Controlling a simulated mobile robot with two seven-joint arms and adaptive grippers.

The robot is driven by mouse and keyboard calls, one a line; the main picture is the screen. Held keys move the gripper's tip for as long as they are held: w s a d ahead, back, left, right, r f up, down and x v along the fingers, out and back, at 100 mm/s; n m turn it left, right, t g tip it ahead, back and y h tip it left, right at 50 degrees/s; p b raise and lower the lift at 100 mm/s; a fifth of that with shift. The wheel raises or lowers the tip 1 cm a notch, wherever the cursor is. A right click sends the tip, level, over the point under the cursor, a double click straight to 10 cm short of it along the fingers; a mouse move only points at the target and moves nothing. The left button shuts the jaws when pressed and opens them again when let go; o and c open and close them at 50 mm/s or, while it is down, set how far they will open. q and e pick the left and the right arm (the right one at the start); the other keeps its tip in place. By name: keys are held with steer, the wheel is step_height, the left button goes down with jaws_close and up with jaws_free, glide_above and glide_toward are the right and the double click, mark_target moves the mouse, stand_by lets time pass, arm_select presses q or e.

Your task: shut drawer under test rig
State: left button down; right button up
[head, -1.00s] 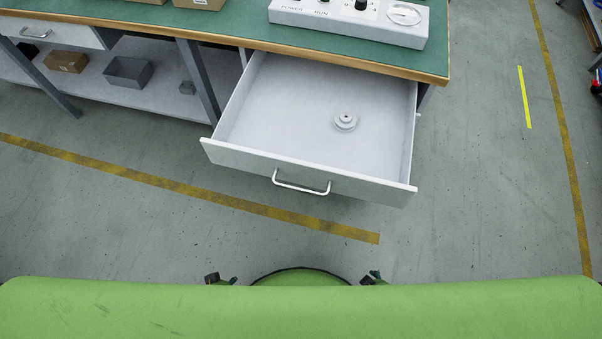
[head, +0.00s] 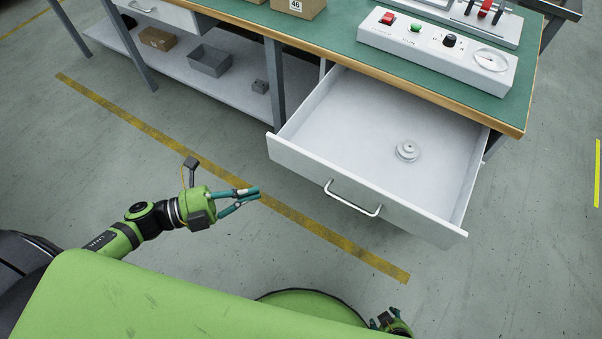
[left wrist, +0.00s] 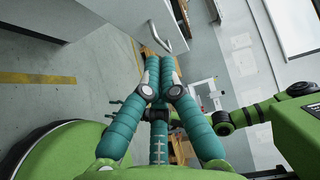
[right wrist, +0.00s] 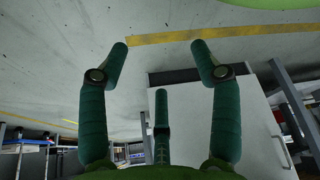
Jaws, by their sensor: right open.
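The pale grey drawer (head: 375,190) is pulled far out from under the green-topped bench, below the test rig, a grey control box (head: 436,52). A round metal piece (head: 407,151) lies inside. The drawer's bar handle (head: 352,199) is on its front; a bar handle also shows in the left wrist view (left wrist: 165,37). My left gripper (head: 257,193) is left of the drawer front, apart from it; its fingertips are together with nothing between them. My right gripper (head: 396,314) is low in the head view, partly hidden; in the right wrist view (right wrist: 160,52) its fingers are spread and empty.
The bench top (head: 345,35) carries a cardboard box (head: 298,6). A lower shelf (head: 225,88) holds a grey bin (head: 209,61) and a brown box (head: 157,39). A bench leg (head: 275,85) stands left of the drawer. Floor in front is clear, with a yellow line (head: 330,234).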

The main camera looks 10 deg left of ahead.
arm_select(q)
steer(key=s+r+m+g, duration=0.1)
steer(key=p, duration=0.1)
glide_toward(328, 167)
steer(key=d, duration=0.4)
steer(key=w, duration=0.2)
steer(key=shift+w+d+f+h, duration=0.25)
steer(key=shift+d+f+h, duration=0.1)
steer(key=shift+h, duration=0.05)
arm_select(e)
steer(key=s, duration=0.3)
steer(key=shift+a+g, duration=0.1)
steer(key=shift+g, duration=0.3)
steer(key=shift+w+r, duration=0.1)
steer(key=shift+w, duration=0.1)
